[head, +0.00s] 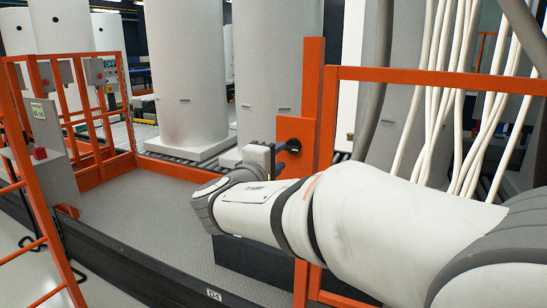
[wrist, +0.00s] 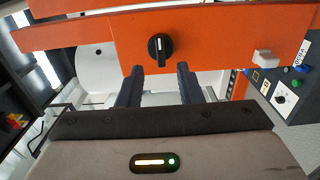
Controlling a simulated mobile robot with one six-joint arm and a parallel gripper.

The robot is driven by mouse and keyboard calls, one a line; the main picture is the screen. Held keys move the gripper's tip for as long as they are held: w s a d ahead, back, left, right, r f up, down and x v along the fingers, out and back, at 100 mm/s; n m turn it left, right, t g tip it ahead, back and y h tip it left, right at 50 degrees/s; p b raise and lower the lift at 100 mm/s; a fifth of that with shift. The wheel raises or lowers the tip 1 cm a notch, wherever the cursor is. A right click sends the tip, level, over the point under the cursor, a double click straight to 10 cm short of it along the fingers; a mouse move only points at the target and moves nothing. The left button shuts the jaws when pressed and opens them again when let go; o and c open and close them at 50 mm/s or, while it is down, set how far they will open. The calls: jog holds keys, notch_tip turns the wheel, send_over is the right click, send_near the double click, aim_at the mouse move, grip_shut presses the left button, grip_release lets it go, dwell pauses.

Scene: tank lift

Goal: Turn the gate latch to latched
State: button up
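The gate latch is a round black knob (wrist: 160,47) with a white mark, set on an orange gate plate (wrist: 215,38). In the wrist view the mark runs up and down. My gripper (wrist: 160,70) is open, its two dark fingers apart and nothing between them. The fingertips sit just below the knob in that view, one to each side; contact is not visible. In the head view my gripper (head: 283,147) is at the orange latch plate (head: 289,115), and my arm reaches in from the right. The fingers partly cover the knob there.
An orange rail frame (head: 420,77) stands right of the plate, with white hoses (head: 435,100) behind it. A grey platform floor (head: 150,215) lies left, with tall white tanks (head: 185,70) beyond. A small white block (wrist: 262,57) sits right of the knob.

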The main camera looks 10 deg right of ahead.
aim_at(289, 149)
jog(key=x, duration=0.5)
jog(key=shift+w+d, duration=0.15)
